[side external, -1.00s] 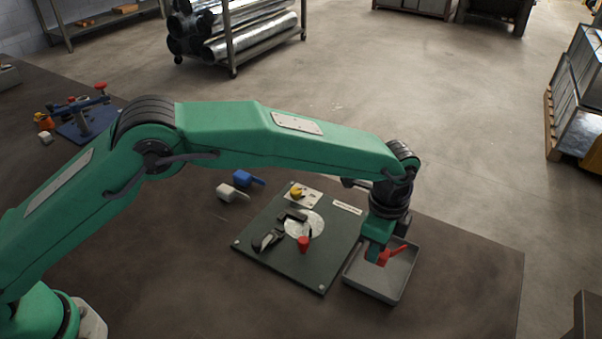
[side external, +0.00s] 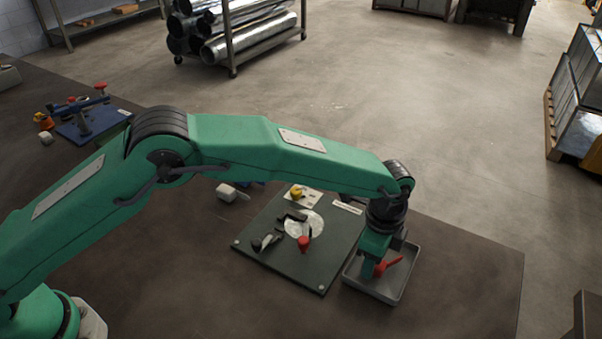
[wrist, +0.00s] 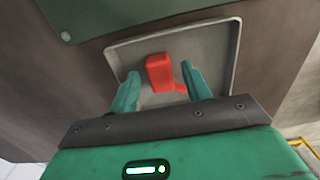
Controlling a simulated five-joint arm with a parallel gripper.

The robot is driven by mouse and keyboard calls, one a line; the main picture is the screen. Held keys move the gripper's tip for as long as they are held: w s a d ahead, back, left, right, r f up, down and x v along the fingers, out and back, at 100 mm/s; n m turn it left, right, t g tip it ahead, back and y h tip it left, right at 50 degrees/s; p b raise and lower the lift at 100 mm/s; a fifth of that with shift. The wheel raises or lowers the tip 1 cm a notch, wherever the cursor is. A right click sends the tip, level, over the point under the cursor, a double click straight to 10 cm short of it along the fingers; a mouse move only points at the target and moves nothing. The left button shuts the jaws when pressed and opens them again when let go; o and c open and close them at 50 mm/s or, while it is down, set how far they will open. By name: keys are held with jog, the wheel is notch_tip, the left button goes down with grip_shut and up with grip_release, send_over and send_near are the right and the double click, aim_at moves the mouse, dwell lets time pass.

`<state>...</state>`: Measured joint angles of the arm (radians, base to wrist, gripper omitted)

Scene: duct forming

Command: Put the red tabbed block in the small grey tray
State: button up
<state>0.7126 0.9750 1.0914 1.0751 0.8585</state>
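The red tabbed block (side external: 381,267) lies in the small grey tray (side external: 396,287), with its tab pointing right in the side view. In the wrist view, the red block (wrist: 159,72) is inside the tray (wrist: 222,50), ahead of and between the fingertips. My gripper (side external: 371,269) is low over the tray and hides part of the block in the side view. In the wrist view, my gripper (wrist: 162,76) is open, with a gap between each finger and the block.
A dark fixture plate (side external: 307,274) with a red knob (side external: 303,243), a silver disc and black clamps lies left of the tray. A white tabbed block (side external: 229,192) sits farther left. The table is clear in front of the plate.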

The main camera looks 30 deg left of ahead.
notch_tip(320, 180, up, 12)
jog(key=shift+r, duration=0.15)
dwell(0.8)
dwell(0.5)
